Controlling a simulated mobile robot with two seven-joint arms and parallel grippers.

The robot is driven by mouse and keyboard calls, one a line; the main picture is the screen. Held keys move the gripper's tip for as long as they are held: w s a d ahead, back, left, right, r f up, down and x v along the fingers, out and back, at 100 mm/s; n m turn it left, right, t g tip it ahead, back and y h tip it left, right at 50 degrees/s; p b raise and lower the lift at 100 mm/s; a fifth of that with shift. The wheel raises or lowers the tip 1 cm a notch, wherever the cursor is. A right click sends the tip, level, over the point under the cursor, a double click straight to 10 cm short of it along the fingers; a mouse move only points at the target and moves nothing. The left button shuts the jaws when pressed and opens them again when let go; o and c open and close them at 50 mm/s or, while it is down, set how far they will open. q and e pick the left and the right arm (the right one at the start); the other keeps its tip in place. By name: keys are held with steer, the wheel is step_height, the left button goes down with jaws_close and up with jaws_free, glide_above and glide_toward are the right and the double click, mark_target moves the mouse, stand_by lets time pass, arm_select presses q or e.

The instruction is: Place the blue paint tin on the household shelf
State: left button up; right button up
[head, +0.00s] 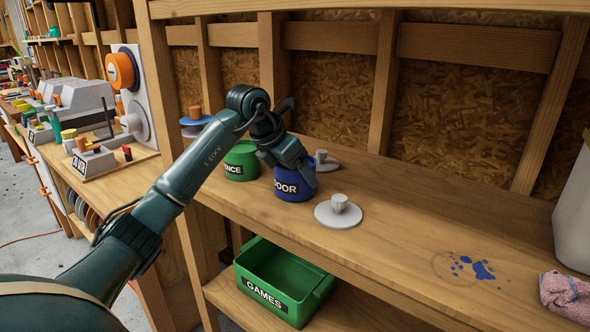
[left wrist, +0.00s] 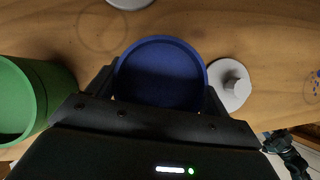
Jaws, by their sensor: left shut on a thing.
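In the left wrist view the round blue top of the tin (left wrist: 160,72) sits between the two black fingers. No marking that I can read names a household shelf. A dark jointed part, perhaps of my right arm, shows at the lower right of the left wrist view; its fingers cannot be made out.
A green tin (head: 241,160) stands close left of the blue one. Grey knobbed discs lie in front (head: 338,213) and behind (head: 322,161). Blue paint spots (head: 475,268) and a pink cloth (head: 565,296) are at right. A green GAMES bin (head: 283,280) sits on the lower shelf.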

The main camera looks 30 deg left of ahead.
arm_select(q)
steer(key=shift+f, duration=0.1)
steer(key=o, duration=1.3)
steer(key=shift+v, duration=6.1)
